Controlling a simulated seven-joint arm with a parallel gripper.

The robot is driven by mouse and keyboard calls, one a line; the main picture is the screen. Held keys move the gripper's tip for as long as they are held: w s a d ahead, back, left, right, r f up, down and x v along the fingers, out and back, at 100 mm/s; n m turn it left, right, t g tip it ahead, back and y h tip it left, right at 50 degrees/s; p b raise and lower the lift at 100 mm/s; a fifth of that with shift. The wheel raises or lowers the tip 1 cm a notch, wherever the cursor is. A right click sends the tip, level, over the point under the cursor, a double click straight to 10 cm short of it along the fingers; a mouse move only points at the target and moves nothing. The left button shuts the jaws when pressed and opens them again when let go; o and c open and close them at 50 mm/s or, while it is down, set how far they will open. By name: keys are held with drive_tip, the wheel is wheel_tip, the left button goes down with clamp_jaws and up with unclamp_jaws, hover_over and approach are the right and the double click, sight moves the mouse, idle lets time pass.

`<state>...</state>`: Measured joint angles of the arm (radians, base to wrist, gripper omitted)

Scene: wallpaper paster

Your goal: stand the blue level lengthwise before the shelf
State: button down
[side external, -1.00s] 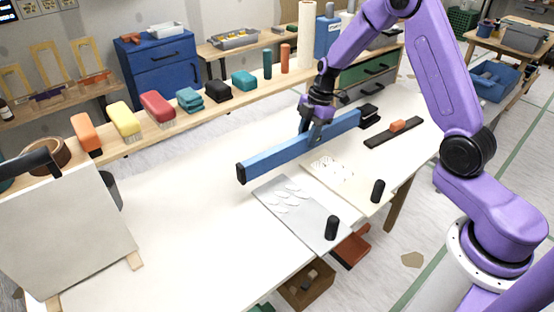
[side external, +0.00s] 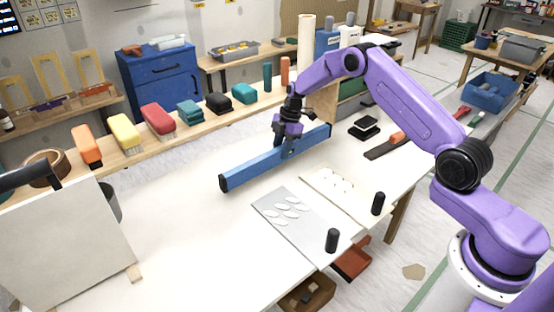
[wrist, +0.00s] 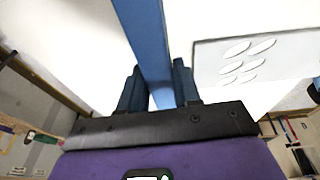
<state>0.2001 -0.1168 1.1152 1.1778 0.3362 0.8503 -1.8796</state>
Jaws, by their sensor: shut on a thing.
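The blue level (side external: 262,167) is a long bar with dark ends. It lies lengthwise along the shelf (side external: 150,140), in front of it, above or on the white table; I cannot tell if its underside touches. My gripper (side external: 288,146) is shut on the level, nearer its right end. In the wrist view the level (wrist: 146,35) runs between the two fingers of my gripper (wrist: 160,88) and away to the top. The shelf is a raised wooden plank along the table's back, carrying several brushes and coloured blocks.
A grey plate with white ovals (side external: 285,220) lies in front of the level, with a cream board (side external: 345,190) beside it. Black cylinders (side external: 332,240) stand at the front edge. A pale panel (side external: 65,245) leans at left. The table's middle left is clear.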

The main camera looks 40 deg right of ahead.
drive_tip(key=shift+w+f, duration=1.2)
drive_tip(key=shift+f, duration=1.75)
drive_tip(key=c, duration=0.8)
unclamp_jaws()
drive_tip(key=shift+f, duration=0.15)
